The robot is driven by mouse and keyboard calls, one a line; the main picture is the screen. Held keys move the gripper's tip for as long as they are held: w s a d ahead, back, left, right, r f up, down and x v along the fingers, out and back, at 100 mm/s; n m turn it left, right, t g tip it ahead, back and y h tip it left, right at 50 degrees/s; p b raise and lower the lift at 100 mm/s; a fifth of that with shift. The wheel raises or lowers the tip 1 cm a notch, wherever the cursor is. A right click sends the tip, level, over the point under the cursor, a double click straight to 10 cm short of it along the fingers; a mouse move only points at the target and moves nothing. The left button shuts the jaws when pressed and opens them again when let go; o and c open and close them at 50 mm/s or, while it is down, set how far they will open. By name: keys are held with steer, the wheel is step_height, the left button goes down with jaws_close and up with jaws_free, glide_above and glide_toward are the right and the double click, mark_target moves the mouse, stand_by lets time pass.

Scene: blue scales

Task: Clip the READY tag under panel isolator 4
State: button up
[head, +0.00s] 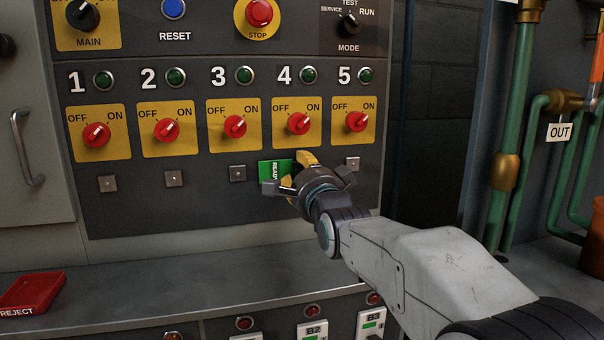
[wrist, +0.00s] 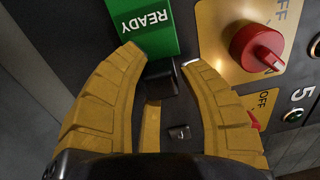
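The green READY tag (head: 275,170) is against the panel below panel isolator 4 (head: 298,123), turned so its lettering runs sideways. In the wrist view the tag (wrist: 148,24) lies beyond my fingertips, and its black end (wrist: 160,80) sits between them. My gripper (head: 298,172) is at the tag's right end. Its yellow fingers (wrist: 163,66) stand apart, with a visible gap between the black end and the right finger. The clip under isolator 4 is mostly hidden, so I cannot tell whether the tag is seated in it.
Bare square clips show under the neighbouring isolators, one to the left (head: 237,173) and one to the right (head: 352,164). A red REJECT tray (head: 32,292) lies on the grey ledge (head: 170,280). Green pipes (head: 520,130) stand at the right.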

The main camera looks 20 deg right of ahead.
steer(key=o, duration=0.3)
steer(key=shift+s, duration=0.15)
steer(key=s, duration=1.1)
steer(key=shift+s+f, duration=0.25)
steer(key=shift+s, duration=0.15)
stand_by(0.3)
